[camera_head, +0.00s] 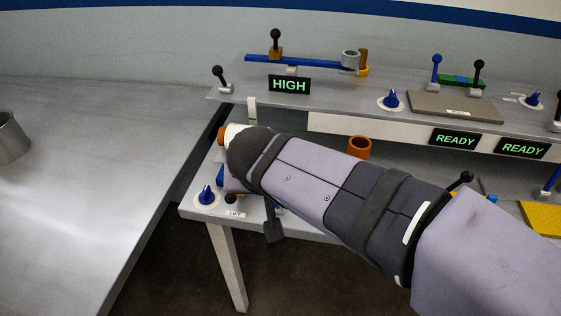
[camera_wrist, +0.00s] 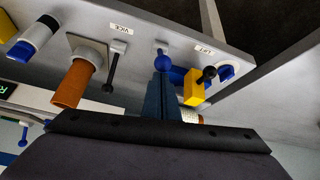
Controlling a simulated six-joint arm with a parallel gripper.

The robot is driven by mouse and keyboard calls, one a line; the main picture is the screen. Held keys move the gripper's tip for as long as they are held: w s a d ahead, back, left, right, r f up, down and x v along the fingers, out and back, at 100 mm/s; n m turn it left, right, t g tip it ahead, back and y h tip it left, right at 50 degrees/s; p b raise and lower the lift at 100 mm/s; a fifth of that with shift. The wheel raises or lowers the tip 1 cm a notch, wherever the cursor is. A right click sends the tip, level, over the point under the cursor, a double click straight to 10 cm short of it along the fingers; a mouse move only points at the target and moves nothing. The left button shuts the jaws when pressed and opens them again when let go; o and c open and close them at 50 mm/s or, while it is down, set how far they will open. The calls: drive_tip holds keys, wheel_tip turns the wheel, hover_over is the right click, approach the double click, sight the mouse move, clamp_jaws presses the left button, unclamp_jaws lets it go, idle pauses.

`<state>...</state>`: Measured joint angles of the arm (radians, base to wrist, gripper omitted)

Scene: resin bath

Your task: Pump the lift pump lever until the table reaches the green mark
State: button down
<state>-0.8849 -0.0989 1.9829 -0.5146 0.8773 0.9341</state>
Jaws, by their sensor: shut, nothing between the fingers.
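The LIFT label (camera_head: 235,214) is on the front edge of the lower bench in the head view and also shows in the wrist view (camera_wrist: 203,50). Next to it are a blue knob (camera_wrist: 226,72) and a black ball handle (camera_wrist: 210,73) at a yellow block (camera_wrist: 194,88). I cannot tell for sure which part is the pump lever. My gripper (camera_wrist: 158,84) is shut and empty, its fingers beside the yellow block and close to a blue ball handle (camera_wrist: 162,61); contact is unclear. My wrist hides the fingers in the head view. I cannot make out the table or green mark.
An orange tube (camera_wrist: 75,86) and a black VICE lever (camera_wrist: 113,76) stand left of the fingers in the wrist view. The upper shelf carries a HIGH sign (camera_head: 289,85) and more levers. The grey worktop (camera_head: 90,180) at left is mostly clear.

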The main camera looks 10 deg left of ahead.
drive_tip(key=s+f+v, duration=0.1)
drive_tip(key=v, duration=0.8)
drive_tip(key=shift+s+a+p, duration=0.3)
drive_tip(key=shift+s+a, duration=0.1)
drive_tip(key=shift+s, duration=0.05)
idle(1.5)
